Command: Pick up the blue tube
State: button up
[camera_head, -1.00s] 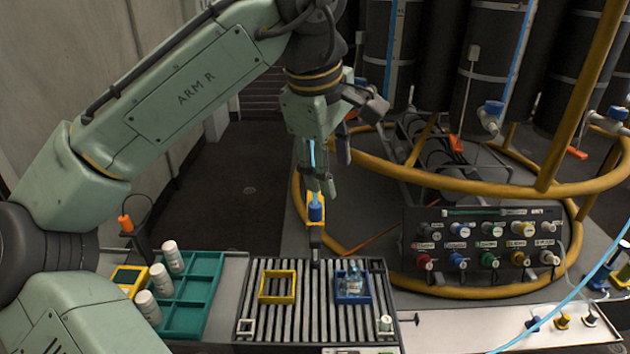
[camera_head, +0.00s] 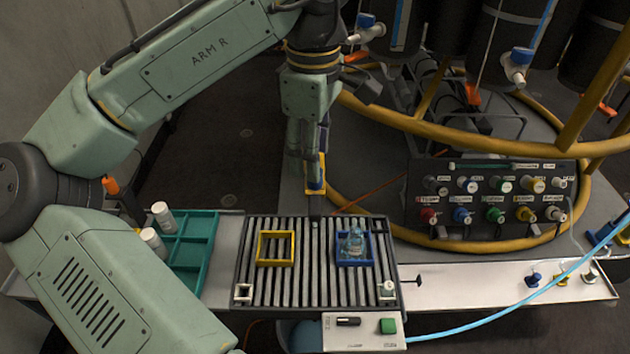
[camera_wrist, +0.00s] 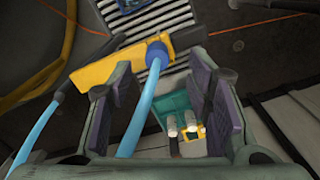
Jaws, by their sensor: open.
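A blue tube (camera_wrist: 143,95) with a darker blue end fitting (camera_wrist: 157,52) meets a yellow holder (camera_wrist: 120,65) in the wrist view. In the head view the blue fitting (camera_head: 316,186) sits at the yellow holder (camera_head: 315,168), and my gripper hides most of the tube. My gripper (camera_head: 305,160) points down beside the holder, behind the slatted rack. In the wrist view my gripper (camera_wrist: 163,108) is open, and the tube appears between its fingers, closer to the left one. I cannot tell whether a finger touches it.
A slatted rack (camera_head: 320,285) bears a yellow frame (camera_head: 276,248) and a blue frame (camera_head: 368,262) with a clear bottle (camera_head: 354,243). A teal tray (camera_head: 198,248) with white vials (camera_head: 163,216) stands left. Yellow rails (camera_head: 470,146) and a knob panel (camera_head: 490,200) are close on the right.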

notch_tip(320, 180, down, 4)
jog(key=shift+w+d+p, duration=0.1)
jog(key=shift+p, duration=0.2)
jog(key=shift+c, duration=0.5)
jog(key=c, duration=0.9)
